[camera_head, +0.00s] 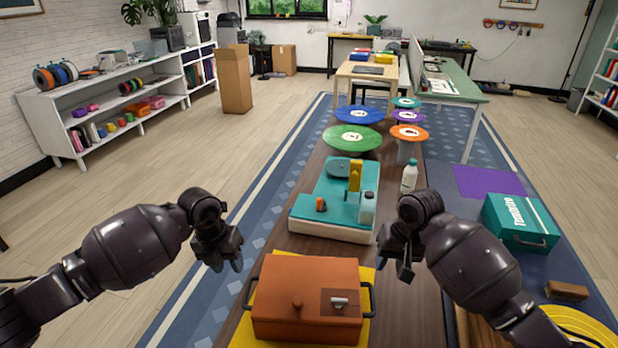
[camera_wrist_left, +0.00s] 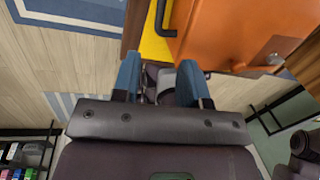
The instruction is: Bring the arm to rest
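My left gripper (camera_head: 226,264) hangs in the air to the left of the orange box, pointing down. In the left wrist view its two blue fingers (camera_wrist_left: 161,75) stand apart, with no object seen held between them. My right gripper (camera_head: 395,266) hangs over the right side of the table, beyond the box's right handle. Its fingers look apart and it holds nothing that I can see. The orange box (camera_head: 285,287) with dark side handles sits on a yellow mat (camera_head: 242,330); it also shows in the left wrist view (camera_wrist_left: 235,30).
A teal-topped tray (camera_head: 335,195) with small items and a white bottle (camera_head: 409,177) stand beyond the box on the dark table (camera_head: 300,247). Round coloured discs (camera_head: 352,138) stand further back. A teal case (camera_head: 520,222) lies to the right. The floor at left is clear.

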